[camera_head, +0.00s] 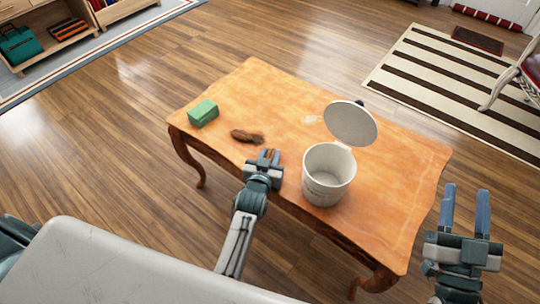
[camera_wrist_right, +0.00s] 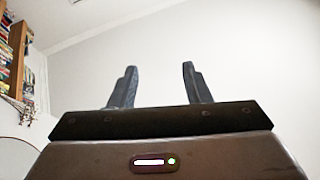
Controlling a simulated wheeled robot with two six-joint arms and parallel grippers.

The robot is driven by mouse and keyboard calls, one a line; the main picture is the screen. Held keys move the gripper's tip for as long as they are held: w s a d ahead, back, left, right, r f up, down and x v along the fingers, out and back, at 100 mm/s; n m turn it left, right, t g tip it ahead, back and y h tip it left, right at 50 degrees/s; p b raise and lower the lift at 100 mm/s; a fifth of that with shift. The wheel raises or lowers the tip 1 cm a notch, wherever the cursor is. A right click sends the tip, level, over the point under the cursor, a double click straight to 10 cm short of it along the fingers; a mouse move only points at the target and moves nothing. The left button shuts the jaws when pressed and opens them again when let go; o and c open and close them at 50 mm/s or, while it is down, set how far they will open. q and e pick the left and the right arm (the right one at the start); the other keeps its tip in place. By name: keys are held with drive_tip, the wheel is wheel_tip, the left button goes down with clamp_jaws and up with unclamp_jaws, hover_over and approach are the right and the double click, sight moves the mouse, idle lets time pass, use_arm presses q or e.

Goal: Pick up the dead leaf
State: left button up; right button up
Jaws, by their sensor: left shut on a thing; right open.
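A brown, curled, elongated thing that looks like a dead leaf (camera_head: 246,136) lies on the wooden table, left of its middle. My left gripper (camera_head: 269,153) is just in front and to the right of it, over the table. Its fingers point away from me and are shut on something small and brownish. That thing is mostly hidden between the fingers, and I cannot tell its shape. My right gripper (camera_head: 465,211) is open and empty, off the table's right front side. Its spread fingers also show in the right wrist view (camera_wrist_right: 158,88) against a plain wall.
A white bin (camera_head: 328,176) with its round lid (camera_head: 351,123) open stands on the table (camera_head: 397,180), right of my left gripper. A green block (camera_head: 203,113) lies near the left corner. The table's far part is mostly clear. A chair (camera_head: 521,82) stands at far right.

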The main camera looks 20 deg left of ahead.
sight(270, 155)
use_arm(q)
drive_tip(key=shift+r+p, duration=0.8)
drive_tip(key=shift+r, duration=0.05)
wheel_tip(270, 155, up, 2)
drive_tip(key=shift+r+p, duration=0.15)
drive_tip(key=shift+p, duration=1)
use_arm(e)
drive_tip(key=s+a+f+g, duration=0.1)
drive_tip(key=s+f+g, duration=0.2)
drive_tip(key=f+g, duration=0.4)
drive_tip(key=s+f+g, duration=0.2)
drive_tip(key=f+g, duration=0.2)
drive_tip(key=f, duration=0.5)
use_arm(q)
drive_tip(key=shift+r+p, duration=0.6)
wheel_tip(270, 155, up, 4)
drive_tip(key=p, duration=0.3)
drive_tip(key=shift+f+p, duration=0.25)
drive_tip(key=shift+p, duration=0.05)
drive_tip(key=shift+r+p, duration=0.55)
drive_tip(key=shift+r, duration=0.05)
use_arm(e)
drive_tip(key=s+d+g+h, duration=0.2)
drive_tip(key=s+d+g, duration=0.1)
drive_tip(key=s+g, duration=0.4)
drive_tip(key=shift+r+g, duration=0.35)
drive_tip(key=shift+g, duration=0.05)
drive_tip(key=shift+d, duration=0.1)
